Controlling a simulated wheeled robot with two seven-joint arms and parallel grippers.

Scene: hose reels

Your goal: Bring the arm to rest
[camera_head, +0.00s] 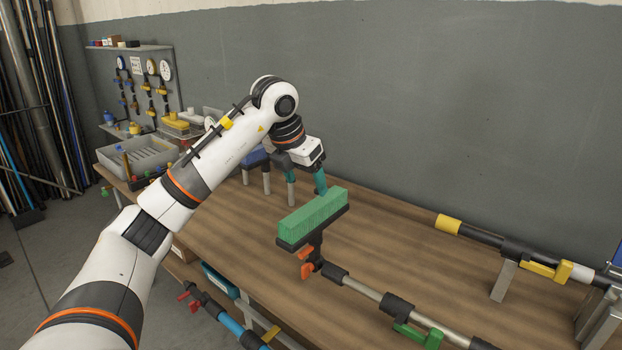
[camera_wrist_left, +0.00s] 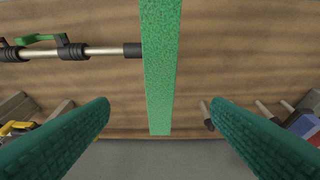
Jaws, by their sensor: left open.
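My left gripper (camera_head: 306,180) hangs over the workbench (camera_head: 400,230), at the far end of a long green block (camera_head: 312,213). Its teal fingers are wide apart, with nothing seen held between them. In the left wrist view the open gripper (camera_wrist_left: 160,102) has the green block (camera_wrist_left: 157,70) showing beyond and between its fingers; I cannot tell the exact gap. The block lies on a dark holder (camera_head: 335,218) joined to a pipe. My left arm (camera_head: 235,140) reaches in from the lower left, bent at the elbow. My right gripper is not in view.
A pipe with a green-handled valve (camera_head: 420,335) runs along the bench front. Another pipe with a yellow sleeve (camera_head: 448,224) is propped at the right. A grey tray (camera_head: 150,155) and gauge board (camera_head: 150,80) stand at the back left. The bench middle right is clear.

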